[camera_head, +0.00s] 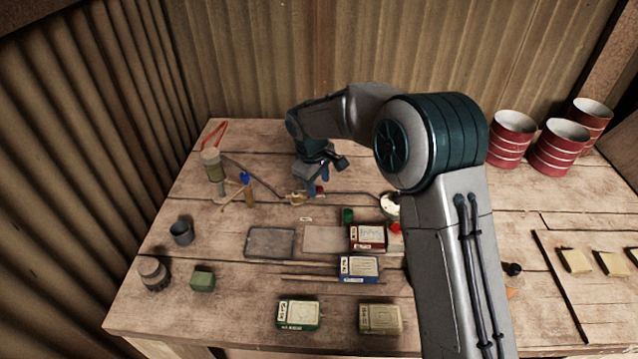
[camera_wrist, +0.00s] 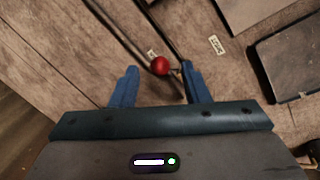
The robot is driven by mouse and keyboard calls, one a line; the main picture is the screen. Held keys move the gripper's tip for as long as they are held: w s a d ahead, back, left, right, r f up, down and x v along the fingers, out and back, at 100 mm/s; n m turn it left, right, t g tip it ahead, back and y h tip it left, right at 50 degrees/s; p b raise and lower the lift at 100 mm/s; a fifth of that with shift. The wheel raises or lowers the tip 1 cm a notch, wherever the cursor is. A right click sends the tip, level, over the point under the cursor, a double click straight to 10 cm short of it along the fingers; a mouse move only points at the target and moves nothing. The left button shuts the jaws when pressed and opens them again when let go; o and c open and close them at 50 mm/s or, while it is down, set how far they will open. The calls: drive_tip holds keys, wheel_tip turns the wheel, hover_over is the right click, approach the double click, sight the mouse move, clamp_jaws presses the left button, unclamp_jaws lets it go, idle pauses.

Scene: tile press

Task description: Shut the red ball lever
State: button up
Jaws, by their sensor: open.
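The red ball (camera_wrist: 160,66) of the lever shows in the wrist view, between the tips of my two blue fingers. My gripper (camera_wrist: 158,74) is open, with one finger on each side of the ball. I cannot tell whether either finger touches it. A thin dark rod runs past the ball, and a brass-coloured part lies by the right finger. In the head view my gripper (camera_head: 317,182) reaches down over the middle of the bench, beside a brass fitting (camera_head: 298,198) on a pipe. The ball is mostly hidden there by my fingers.
A grey tray (camera_head: 270,243) lies in front of my gripper. Several small boxes, such as a red one (camera_head: 368,237) and a blue one (camera_head: 358,268), lie nearer. A grey cup (camera_head: 181,232) stands left. Red striped cans (camera_head: 510,138) stand at the back right.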

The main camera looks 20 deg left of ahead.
drive_tip(key=shift+w+f, duration=0.15)
drive_tip(key=shift+f, duration=0.7)
clamp_jaws()
drive_tip(key=shift+d, duration=0.1)
